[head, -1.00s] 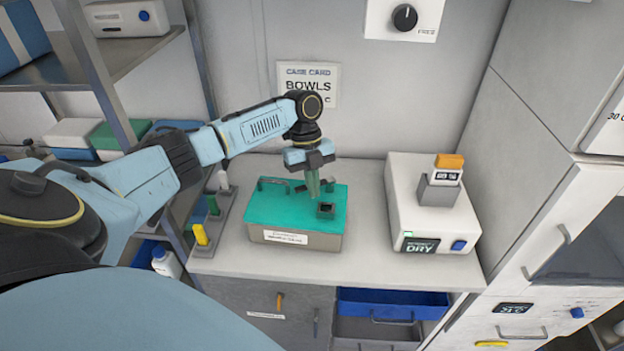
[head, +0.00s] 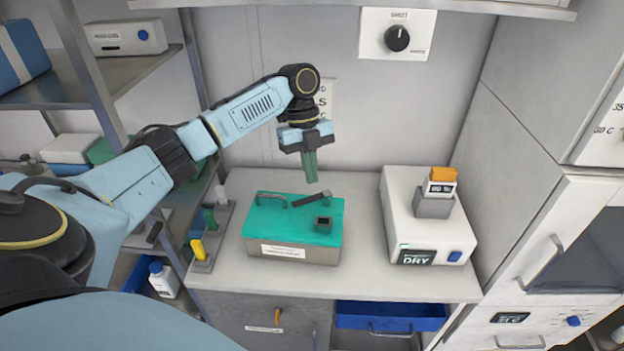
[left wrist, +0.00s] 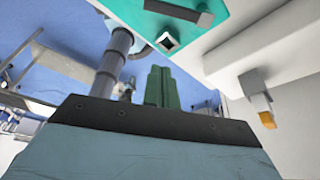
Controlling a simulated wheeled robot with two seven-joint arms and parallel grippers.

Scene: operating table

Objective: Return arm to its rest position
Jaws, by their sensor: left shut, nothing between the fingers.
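My left gripper (head: 311,167) hangs fingers-down above the back of the teal-topped box (head: 262,222). Its green fingers are together with nothing between them, and they are apart from the box. They also show in the left wrist view (left wrist: 161,87). My left arm (head: 150,175) reaches in from the left, bent at the elbow. The teal top shows at the upper edge of the left wrist view (left wrist: 218,30). My right gripper is in neither view.
A white device marked DRY (head: 400,225) stands right of the box, with an orange-topped holder on it. A rack with a yellow handle (head: 197,248) stands at the left. A blue drawer (head: 390,316) is open below the counter (head: 370,285). A shelf unit (head: 150,28) is at the far left.

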